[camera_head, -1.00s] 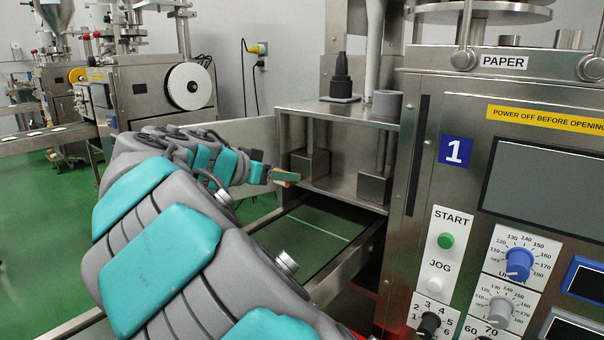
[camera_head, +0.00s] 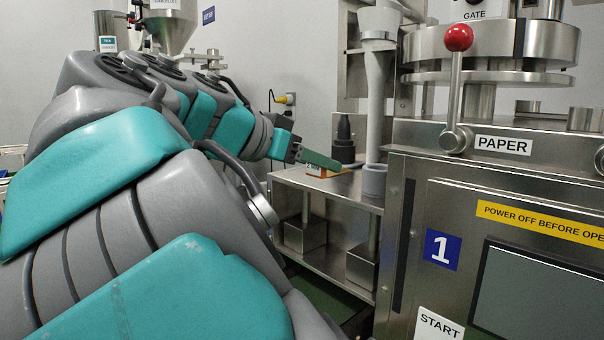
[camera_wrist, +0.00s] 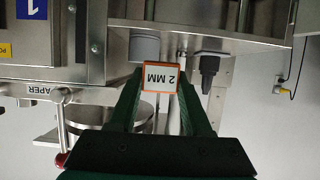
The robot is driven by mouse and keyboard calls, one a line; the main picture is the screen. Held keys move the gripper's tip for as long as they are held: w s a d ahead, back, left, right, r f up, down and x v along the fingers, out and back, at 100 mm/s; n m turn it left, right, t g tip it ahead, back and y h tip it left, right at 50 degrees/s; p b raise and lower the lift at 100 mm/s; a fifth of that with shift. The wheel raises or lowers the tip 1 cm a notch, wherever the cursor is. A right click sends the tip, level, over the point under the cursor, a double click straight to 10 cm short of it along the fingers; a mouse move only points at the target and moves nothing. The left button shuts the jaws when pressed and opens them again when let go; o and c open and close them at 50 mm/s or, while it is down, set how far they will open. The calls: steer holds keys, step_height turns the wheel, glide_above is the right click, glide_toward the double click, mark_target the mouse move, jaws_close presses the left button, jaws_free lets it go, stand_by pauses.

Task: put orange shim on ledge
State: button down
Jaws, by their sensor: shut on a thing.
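The orange shim (camera_head: 316,172), a small orange-edged piece, shows in the head view at the tip of my gripper (camera_head: 316,160). In the wrist view the shim (camera_wrist: 161,66) has a white face reading "2 MM", upside down. My gripper's green fingers (camera_wrist: 160,82) are shut on its two sides. The ledge (camera_head: 340,190) is the steel shelf top on the machine's left. The shim appears over the ledge's left part; I cannot tell whether it touches. The green finger hides part of the shim in the head view.
A black stepped plug (camera_head: 344,140) stands at the back of the ledge, and a grey round collar (camera_head: 374,181) around a pipe stands on its right. Both are close to the shim. The machine's front panel (camera_head: 480,230) rises to the right. A red-knobbed lever (camera_head: 458,38) stands above.

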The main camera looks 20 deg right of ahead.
steer(key=p, duration=0.3)
glide_above(315, 180)
steer(key=shift+f, duration=0.65)
steer(key=shift+s+f, duration=0.1)
steer(key=shift+f, duration=1.7)
steer(key=shift+f, duration=0.2)
steer(key=shift+c, duration=1.7)
jaws_free()
steer(key=shift+r, duration=0.1)
steer(key=shift+r, duration=0.25)
steer(key=b+v, duration=0.1)
steer(key=v, duration=1)
steer(key=shift+a, duration=0.4)
steer(key=shift+s+r, duration=0.15)
